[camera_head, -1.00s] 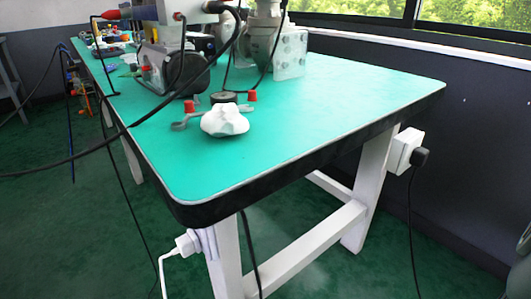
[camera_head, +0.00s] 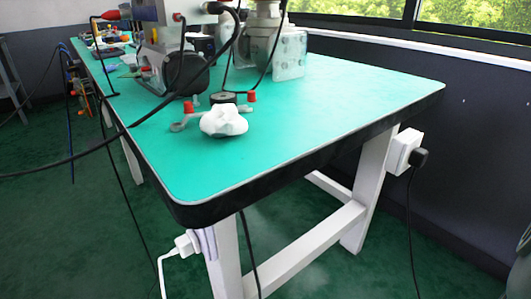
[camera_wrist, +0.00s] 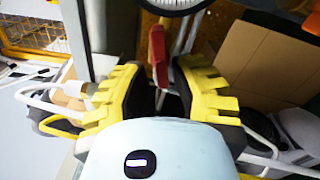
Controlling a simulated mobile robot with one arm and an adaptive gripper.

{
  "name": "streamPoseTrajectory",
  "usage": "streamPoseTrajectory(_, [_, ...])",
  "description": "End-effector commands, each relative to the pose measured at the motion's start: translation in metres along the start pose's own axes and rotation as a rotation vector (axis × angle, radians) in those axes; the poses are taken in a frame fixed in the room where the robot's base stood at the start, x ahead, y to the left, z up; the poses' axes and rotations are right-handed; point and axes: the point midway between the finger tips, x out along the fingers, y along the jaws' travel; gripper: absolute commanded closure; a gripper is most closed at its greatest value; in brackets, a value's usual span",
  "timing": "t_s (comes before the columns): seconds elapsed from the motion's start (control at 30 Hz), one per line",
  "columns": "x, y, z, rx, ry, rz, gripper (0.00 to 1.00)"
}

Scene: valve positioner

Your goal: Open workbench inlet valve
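In the wrist view, my gripper (camera_wrist: 163,88) has yellow-backed fingers with black pads and a narrow gap between them. A red lever-like part (camera_wrist: 157,48) shows at the fingertips, in line with the gap. I cannot tell whether either pad touches it, or whether it is the inlet valve's handle. In the head view, the workbench (camera_head: 345,105) has a green top with equipment at its far end. A red part (camera_head: 115,14) shows at the upper left of that equipment. My gripper is not in the head view.
A white crumpled cloth (camera_head: 223,121) lies near the bench's front, by a fitting with red caps (camera_head: 252,97). A black cable crosses the bench's left side. The bench's right half is clear. The wrist view shows a cardboard box (camera_wrist: 265,60) at right and a round rim at top.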

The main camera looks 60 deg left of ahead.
Motion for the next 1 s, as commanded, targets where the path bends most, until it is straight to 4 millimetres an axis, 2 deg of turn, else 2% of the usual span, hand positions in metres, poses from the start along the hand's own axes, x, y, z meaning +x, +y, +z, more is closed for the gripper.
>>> streamPoseTrajectory(0.03, [0.0,-0.001,0.0,0.0,0.0,-0.001,0.71])
streamPoseTrajectory(0.17, [0.0,-0.001,-0.001,0.0,0.001,-0.002,0.58])
streamPoseTrajectory(0.57, [-0.005,-0.001,-0.001,0.001,0.004,0.0,0.58])
streamPoseTrajectory(0.77, [-0.022,-0.001,-0.002,-0.001,0.007,0.002,0.58])
streamPoseTrajectory(1.0, [-0.051,-0.001,-0.003,-0.002,0.01,0.0,0.58])
